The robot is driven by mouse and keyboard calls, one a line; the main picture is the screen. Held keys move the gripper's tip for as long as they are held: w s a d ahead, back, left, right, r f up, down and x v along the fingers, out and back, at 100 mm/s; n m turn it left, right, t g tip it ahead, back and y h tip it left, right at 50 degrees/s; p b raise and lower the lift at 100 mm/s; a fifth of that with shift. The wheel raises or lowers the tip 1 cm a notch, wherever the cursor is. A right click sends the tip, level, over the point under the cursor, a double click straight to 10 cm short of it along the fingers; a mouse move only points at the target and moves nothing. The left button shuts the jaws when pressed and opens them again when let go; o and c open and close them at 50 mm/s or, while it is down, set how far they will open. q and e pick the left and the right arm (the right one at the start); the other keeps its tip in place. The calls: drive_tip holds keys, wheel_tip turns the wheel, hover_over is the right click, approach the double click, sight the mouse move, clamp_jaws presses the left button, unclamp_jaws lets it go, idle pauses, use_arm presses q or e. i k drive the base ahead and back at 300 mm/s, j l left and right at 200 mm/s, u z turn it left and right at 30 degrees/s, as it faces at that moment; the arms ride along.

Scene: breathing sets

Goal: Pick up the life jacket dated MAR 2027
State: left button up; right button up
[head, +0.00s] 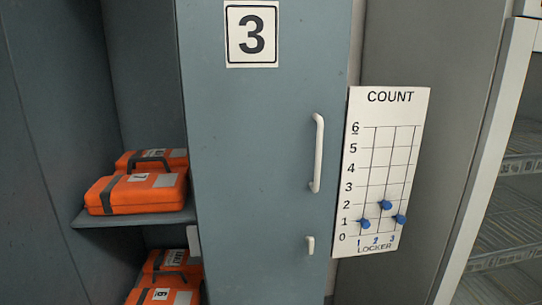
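No date reading MAR 2027 is legible anywhere, and I cannot tell whether any pack in view is a life jacket. In the open locker at left, an orange case-like pack (136,194) with a dark strap and a small white number label lies on a shelf. A second orange pack (151,159) sits behind it, partly hidden. Lower down are another orange pack (163,296), cut off by the bottom edge, and one behind it (172,262). Their small print is too small to read. Neither of my grippers is in view.
A shut grey-blue door (255,170) marked 3 has a white vertical handle (317,153) and a small latch (310,245). Beside it hangs a COUNT board (383,170) with blue pegs, near 1, 2 and 1. A wire-shelf rack (508,225) stands at right. The locker shelf (125,219) has bare edge at left.

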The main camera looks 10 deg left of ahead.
sight(143, 181)
drive_tip(key=u, duration=1.75)
drive_tip(key=l+u, duration=0.1)
drive_tip(key=u, duration=0.65)
drive_tip(key=l+u, duration=0.15)
drive_tip(key=u, duration=0.25)
drive_tip(key=l, duration=0.9)
